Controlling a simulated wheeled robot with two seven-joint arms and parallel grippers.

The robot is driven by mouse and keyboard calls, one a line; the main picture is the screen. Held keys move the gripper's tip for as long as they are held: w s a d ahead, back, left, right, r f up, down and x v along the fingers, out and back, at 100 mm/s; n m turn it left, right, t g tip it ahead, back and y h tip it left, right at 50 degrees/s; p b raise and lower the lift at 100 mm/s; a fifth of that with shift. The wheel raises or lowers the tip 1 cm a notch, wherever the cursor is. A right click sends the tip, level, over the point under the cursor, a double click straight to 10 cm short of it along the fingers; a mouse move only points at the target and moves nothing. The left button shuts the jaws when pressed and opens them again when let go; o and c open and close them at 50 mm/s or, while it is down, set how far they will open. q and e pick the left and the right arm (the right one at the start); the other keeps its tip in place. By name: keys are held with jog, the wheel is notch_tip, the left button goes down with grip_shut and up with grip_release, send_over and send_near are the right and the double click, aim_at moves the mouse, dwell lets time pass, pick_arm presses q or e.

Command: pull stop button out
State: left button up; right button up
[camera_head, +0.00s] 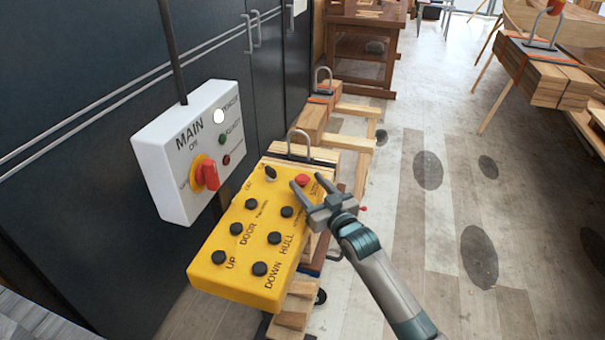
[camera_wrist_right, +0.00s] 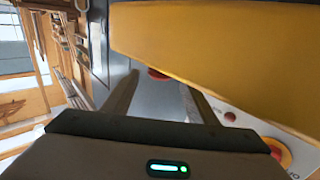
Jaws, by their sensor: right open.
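The red stop button (camera_head: 302,180) is at the far right corner of the yellow control box (camera_head: 228,245), which has several black buttons. My right gripper (camera_head: 306,182) is open, with one fingertip on either side of the red button in the head view. In the right wrist view, the red stop button (camera_wrist_right: 158,73) shows at the edge of the yellow box (camera_wrist_right: 210,60), beyond and between the open fingers (camera_wrist_right: 160,95). I cannot tell whether the fingers touch it. My left gripper is not in view.
A white MAIN box (camera_head: 165,165) with a red rotary switch (camera_head: 207,175) hangs left of the yellow box. Stacked timber (camera_head: 312,122) with clamps lies behind it. Dark cabinet doors (camera_head: 80,90) stand at left. The floor (camera_head: 440,220) at right is mostly clear.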

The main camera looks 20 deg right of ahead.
aim_at(306, 182)
jog(key=shift+w+a+p, duration=0.2)
jog(key=shift+w, duration=0.75)
jog(key=shift+w+a+p, duration=0.15)
jog(key=shift+w, duration=0.75)
